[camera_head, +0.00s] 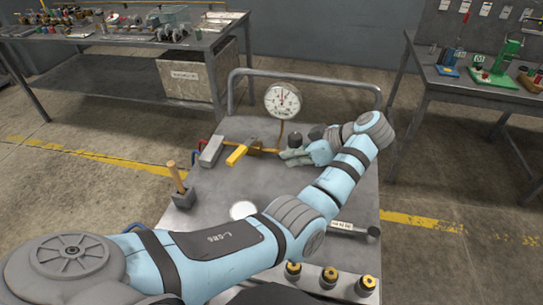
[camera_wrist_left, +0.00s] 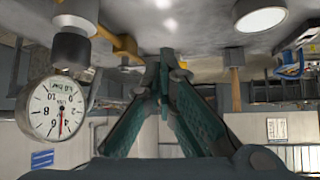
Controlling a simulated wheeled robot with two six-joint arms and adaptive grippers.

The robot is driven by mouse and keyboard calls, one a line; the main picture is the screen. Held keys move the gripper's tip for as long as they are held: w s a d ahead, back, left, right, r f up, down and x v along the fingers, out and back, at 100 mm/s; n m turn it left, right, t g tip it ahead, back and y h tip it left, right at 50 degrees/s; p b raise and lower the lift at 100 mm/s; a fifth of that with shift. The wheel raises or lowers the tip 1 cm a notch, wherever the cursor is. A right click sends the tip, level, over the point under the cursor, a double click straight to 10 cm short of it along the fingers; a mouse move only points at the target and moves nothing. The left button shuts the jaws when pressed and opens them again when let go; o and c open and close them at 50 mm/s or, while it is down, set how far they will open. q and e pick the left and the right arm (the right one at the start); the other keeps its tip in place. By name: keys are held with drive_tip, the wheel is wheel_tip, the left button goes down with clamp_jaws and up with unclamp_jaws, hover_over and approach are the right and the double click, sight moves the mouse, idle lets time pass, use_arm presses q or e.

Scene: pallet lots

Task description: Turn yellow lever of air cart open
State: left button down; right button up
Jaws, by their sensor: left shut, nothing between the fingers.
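The yellow lever (camera_head: 238,155) sits on the cart's grey top, left of the round pressure gauge (camera_head: 283,100). It slants down-left from a small brass-coloured valve (camera_head: 254,146). A thin yellow line runs from the valve toward my left gripper (camera_head: 284,156). That gripper points left over the cart, its fingers closed together and empty, to the right of the lever and apart from it. In the left wrist view, the gauge (camera_wrist_left: 58,108) appears upside down, and a yellow part (camera_wrist_left: 118,44) lies left of the fingertips (camera_wrist_left: 165,58); whether it is the lever is unclear. My right gripper is out of view.
A wooden-handled mallet (camera_head: 180,185) stands at the cart's left edge, near a grey block (camera_head: 212,151). Several yellow-topped knobs (camera_head: 329,276) line the front. The cart's rail (camera_head: 305,75) rises behind the gauge. Workbenches (camera_head: 130,40) stand behind left and right (camera_head: 480,85).

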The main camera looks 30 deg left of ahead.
sight(243, 151)
use_arm(q)
drive_tip(key=x, duration=0.6)
drive_tip(key=s+x, duration=0.1)
drive_tip(key=x, duration=0.3)
drive_tip(key=shift+a+r, duration=0.15)
drive_tip(key=shift+r, duration=0.15)
drive_tip(key=shift+s+a+r, duration=0.15)
drive_tip(key=shift+a, duration=1.8)
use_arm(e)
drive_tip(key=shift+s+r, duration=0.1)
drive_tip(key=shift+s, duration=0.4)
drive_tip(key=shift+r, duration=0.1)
